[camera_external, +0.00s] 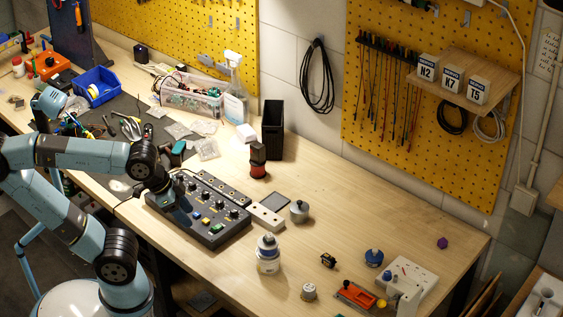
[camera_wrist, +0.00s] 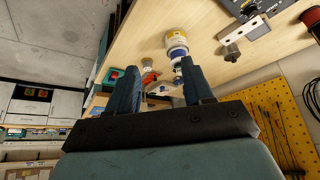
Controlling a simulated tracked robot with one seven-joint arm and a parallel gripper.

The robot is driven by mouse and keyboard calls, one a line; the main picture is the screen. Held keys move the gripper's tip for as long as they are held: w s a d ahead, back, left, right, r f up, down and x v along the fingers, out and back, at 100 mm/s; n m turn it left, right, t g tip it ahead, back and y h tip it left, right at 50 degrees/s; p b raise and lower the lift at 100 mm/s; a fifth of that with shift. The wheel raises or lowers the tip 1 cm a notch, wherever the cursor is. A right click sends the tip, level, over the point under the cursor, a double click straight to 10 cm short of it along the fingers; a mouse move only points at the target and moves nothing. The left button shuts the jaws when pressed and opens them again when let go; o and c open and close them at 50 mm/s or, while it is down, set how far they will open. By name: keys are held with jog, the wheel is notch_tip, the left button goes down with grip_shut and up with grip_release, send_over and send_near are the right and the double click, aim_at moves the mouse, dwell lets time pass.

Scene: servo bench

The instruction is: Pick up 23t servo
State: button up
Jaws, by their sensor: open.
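A small black block with yellow marks (camera_external: 328,260), which looks like the servo, lies on the wooden bench in the external view, right of the white bottle (camera_external: 268,254). I cannot read its label. My gripper (camera_external: 178,212) hangs over the left part of the black control box, well left of the small block. In the wrist view my gripper (camera_wrist: 160,84) shows two dark fingers set apart with nothing between them. The bottle (camera_wrist: 177,43) stands beyond the fingers. I cannot make out the small block clearly there.
The control box (camera_external: 205,215) with knobs lies under my gripper. A grey knobbed weight (camera_external: 299,212), a small jar (camera_external: 309,291), a blue knob (camera_external: 374,257), an orange tool (camera_external: 355,296) and a white device (camera_external: 408,281) surround the block. The bench's back right is mostly clear.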

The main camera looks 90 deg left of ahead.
notch_tip(320, 180, up, 5)
jog(key=w+n+g+h, duration=0.1)
jog(key=w+n+h, duration=0.5)
jog(key=w+n, duration=0.8)
jog(key=w+a+n+t+h, duration=0.2)
jog(key=w+a+n, duration=0.45)
jog(key=w, duration=0.35)
jog(key=w+a+n+t+h, duration=0.2)
jog(key=w+a+n+t, duration=0.1)
jog(key=w+a+n, duration=0.5)
jog(key=m, duration=0.2)
send_near(326, 254)
jog(key=shift+s+a+r+g, duration=0.2)
jog(key=shift+s+a+r, duration=0.05)
jog(key=shift+r, duration=0.2)
jog(key=shift+s+a+r+g, duration=0.2)
jog(key=shift+s+a+r, duration=0.1)
jog(key=shift+r, duration=0.2)
jog(key=shift+w+f, duration=0.1)
jog(key=shift+f, duration=0.25)
jog(key=shift+w+d+f, duration=0.15)
jog(key=shift+d+f, duration=0.05)
jog(key=shift+d, duration=0.05)
jog(key=x, duration=1.3)
jog(key=shift+w, duration=0.2)
jog(key=shift+c, duration=0.2)
